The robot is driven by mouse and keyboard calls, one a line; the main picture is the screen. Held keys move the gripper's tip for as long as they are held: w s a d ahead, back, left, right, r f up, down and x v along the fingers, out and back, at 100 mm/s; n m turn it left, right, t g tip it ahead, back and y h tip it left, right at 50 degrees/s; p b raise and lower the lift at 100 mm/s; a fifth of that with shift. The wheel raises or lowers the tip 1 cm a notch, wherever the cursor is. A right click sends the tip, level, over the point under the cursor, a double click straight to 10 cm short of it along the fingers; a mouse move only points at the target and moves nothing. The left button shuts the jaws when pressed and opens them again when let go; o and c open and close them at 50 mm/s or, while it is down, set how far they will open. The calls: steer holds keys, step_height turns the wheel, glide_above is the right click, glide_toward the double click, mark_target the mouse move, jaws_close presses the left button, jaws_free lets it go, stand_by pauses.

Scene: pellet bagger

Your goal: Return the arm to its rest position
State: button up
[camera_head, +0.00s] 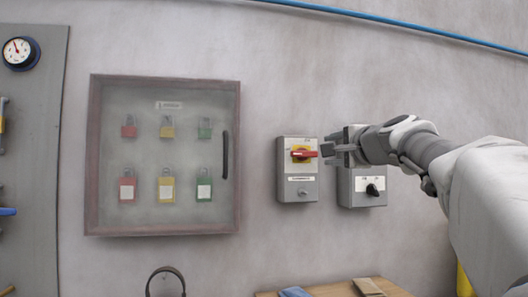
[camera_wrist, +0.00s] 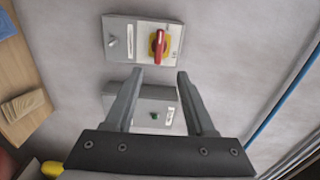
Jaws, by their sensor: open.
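My gripper (camera_head: 328,149) is at the end of my arm, which reaches in from the right in the head view. In the wrist view its two fingers (camera_wrist: 160,76) stand apart with nothing between them. The grey switch box with a red handle on a yellow plate (camera_head: 298,169) is on the wall just left of the fingertips. In the wrist view this switch box (camera_wrist: 143,41) lies beyond the fingertips. I cannot tell whether a fingertip touches the red handle. The second grey box with a black knob (camera_head: 362,187) is partly hidden behind my gripper.
A closed lockout cabinet (camera_head: 163,220) with several coloured padlocks hangs on the wall to the left. A grey panel with a gauge (camera_head: 20,52) is at the far left. A wooden table (camera_head: 335,291) stands below. A blue pipe (camera_head: 400,25) runs along the wall above.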

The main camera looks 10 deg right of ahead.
stand_by(0.5)
steer(key=s+a+f+n+g+y, duration=0.1)
steer(key=s+a+f+n+g, duration=0.15)
steer(key=a+f, duration=0.3)
steer(key=s+a+f+n+g+y, duration=0.1)
steer(key=s+a+f+n+g, duration=0.2)
steer(key=f, duration=0.4)
steer(key=s+a+f+n+g+h, duration=0.15)
steer(key=s+f+n, duration=0.25)
steer(key=s+f, duration=0.45)
steer(key=s+a+f+n+g, duration=0.3)
steer(key=s+f+n, duration=0.1)
steer(key=s+f, duration=0.5)
steer(key=s+a+f+n+g+h, duration=0.15)
steer(key=s+f+n, duration=0.25)
steer(key=s+f, duration=0.45)
step_height(320, 180, up, 22)
steer(key=p, duration=2.5)
steer(key=shift+w+d+r+g+p, duration=0.2)
steer(key=shift+w+r+g+p, duration=0.1)
steer(key=shift+g, duration=0.15)
